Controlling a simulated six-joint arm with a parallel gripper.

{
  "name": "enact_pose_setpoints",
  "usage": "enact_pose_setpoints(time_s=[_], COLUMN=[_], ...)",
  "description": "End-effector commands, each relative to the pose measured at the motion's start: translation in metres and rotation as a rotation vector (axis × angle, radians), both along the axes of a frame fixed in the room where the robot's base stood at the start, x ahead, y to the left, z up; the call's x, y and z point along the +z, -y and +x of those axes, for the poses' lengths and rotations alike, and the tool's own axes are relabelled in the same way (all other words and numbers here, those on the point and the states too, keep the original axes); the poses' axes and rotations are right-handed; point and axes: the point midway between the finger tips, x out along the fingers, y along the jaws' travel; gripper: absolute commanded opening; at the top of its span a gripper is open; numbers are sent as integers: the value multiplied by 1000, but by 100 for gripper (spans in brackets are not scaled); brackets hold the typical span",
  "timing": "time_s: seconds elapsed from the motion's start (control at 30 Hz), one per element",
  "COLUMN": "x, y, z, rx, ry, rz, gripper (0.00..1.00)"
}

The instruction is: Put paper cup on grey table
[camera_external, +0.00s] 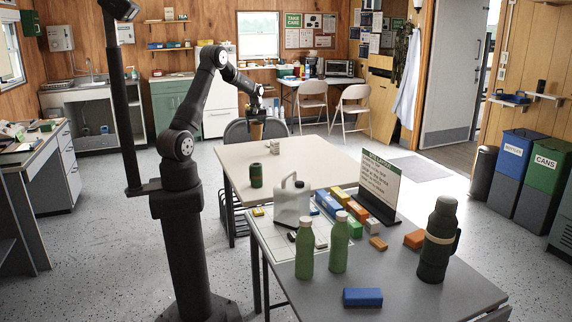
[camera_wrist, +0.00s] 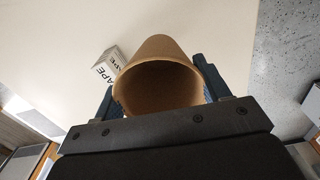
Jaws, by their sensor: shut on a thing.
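A brown paper cup (camera_external: 257,131) hangs in my gripper (camera_external: 257,108) near the far edge of the cream table. In the wrist view the cup (camera_wrist: 160,82) sits between both fingers of my gripper (camera_wrist: 160,95), its open mouth facing the camera. My gripper is shut on it. The grey table (camera_external: 402,283) stands in front of the cream table, at the lower right of the outside view, well away from the cup.
The cream table (camera_external: 300,165) bears a green can (camera_external: 256,176) and a tape box (camera_wrist: 110,66).

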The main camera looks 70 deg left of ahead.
Motion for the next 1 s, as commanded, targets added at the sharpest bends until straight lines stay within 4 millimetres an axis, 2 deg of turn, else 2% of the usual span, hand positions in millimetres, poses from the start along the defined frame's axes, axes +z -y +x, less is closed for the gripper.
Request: enact_pose_setpoints(time_s=[0.17,0.37,0.5,0.7,0.87,1.0], x=[-1,-5,-7,-11,-14,-16], y=[30,105,167,263,344,417], z=[31,93,131,172,194,205], rx=[-66,-212,-321,-477,-601,-712], ry=[1,0,0,0,-1,0], rz=[0,0,0,0,0,0], gripper=[48,48,48,48,48,48])
